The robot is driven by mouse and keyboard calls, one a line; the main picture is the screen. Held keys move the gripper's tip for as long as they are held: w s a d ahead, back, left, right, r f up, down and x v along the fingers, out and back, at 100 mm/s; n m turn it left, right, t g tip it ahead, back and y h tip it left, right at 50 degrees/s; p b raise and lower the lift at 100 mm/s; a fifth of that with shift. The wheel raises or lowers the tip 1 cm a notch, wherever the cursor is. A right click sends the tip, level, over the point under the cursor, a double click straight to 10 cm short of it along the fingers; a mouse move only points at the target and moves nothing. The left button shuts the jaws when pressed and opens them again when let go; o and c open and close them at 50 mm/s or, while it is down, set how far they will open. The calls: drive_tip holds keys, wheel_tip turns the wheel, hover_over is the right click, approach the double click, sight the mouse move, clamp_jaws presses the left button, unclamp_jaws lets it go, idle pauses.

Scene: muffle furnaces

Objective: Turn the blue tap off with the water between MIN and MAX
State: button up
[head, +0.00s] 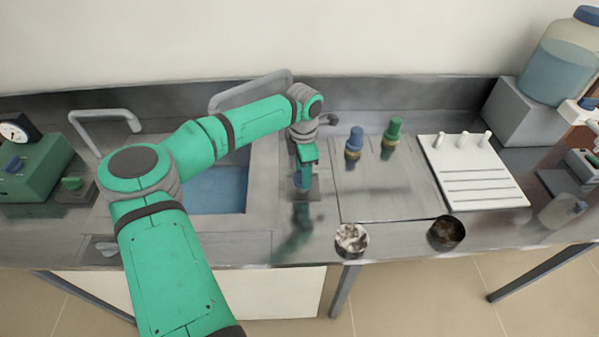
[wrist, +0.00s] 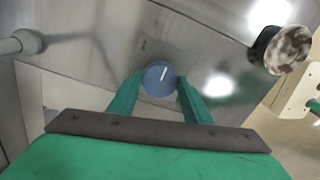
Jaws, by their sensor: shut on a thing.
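The blue tap is a round blue knob (wrist: 159,77) with a white pointer line, on a grey plate. The line tilts slightly right of straight up in the wrist view. My gripper (wrist: 158,82) is shut on the knob, one green finger at each side. In the head view my gripper (head: 303,176) points down at the counter just right of the sink, and the knob is mostly hidden by it. The sink basin (head: 262,185) holds blue water (head: 220,192), partly covered by my arm. I cannot make out MIN or MAX marks or any running stream.
Blue-topped (head: 354,142) and green-topped (head: 392,136) fittings stand right of my gripper. A white board (head: 478,190) with pegs lies farther right. Two small bowls, one pale-filled (head: 351,240) and one dark (head: 446,233), sit at the front edge. A grey spout (head: 245,93) arches behind my arm.

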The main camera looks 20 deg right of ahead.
drive_tip(key=shift+w+a+r, duration=0.2)
drive_tip(key=shift+w+a, duration=0.05)
drive_tip(key=shift+w, duration=0.15)
drive_tip(key=o, duration=1.1)
drive_tip(key=shift+c, duration=0.2)
drive_tip(key=shift+s+d+f+m, duration=0.1)
drive_tip(key=shift+s+m, duration=0.05)
drive_tip(key=shift+m, duration=0.15)
wheel_tip(320, 180, up, 11)
drive_tip(key=shift+f, duration=0.1)
